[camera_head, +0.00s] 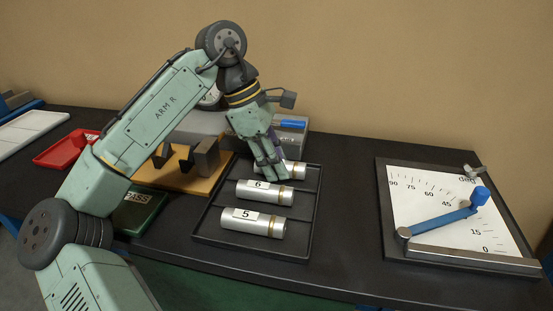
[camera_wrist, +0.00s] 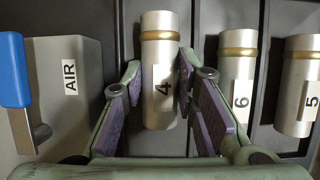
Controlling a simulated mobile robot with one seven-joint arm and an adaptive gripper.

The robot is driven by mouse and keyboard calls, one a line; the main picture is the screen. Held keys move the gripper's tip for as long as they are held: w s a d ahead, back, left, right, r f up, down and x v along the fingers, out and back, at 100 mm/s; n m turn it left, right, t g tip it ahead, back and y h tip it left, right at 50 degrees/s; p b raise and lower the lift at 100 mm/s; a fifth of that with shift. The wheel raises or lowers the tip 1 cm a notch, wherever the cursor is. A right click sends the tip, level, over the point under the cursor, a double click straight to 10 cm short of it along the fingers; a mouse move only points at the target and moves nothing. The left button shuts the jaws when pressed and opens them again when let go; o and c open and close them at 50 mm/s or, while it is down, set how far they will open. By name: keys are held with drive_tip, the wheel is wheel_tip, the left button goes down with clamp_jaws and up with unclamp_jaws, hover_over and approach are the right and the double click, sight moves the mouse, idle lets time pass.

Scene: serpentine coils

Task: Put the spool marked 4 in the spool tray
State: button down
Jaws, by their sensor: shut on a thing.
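The spool marked 4 (camera_wrist: 159,75) is a silver cylinder with a gold band and a white label. My gripper (camera_wrist: 161,68) is shut on it, with one finger on each side. In the head view my gripper (camera_head: 270,176) points down at the far row of the black spool tray (camera_head: 308,215), and the banded end of spool 4 (camera_head: 297,170) shows beside the fingers. The spool lies level in or just over that row; I cannot tell whether it touches the tray floor. Spool 6 (camera_head: 264,193) and spool 5 (camera_head: 252,222) lie in the nearer rows.
A grey block marked AIR (camera_wrist: 67,90) with a blue lever (camera_wrist: 14,75) stands close beside my gripper. Left of the tray are a wooden fixture (camera_head: 180,180), a green PASS tray (camera_head: 140,212) and a red tray (camera_head: 62,152). An angle gauge board (camera_head: 430,205) lies right.

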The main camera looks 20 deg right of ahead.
drive_tip(key=c, duration=1.2)
unclamp_jaws()
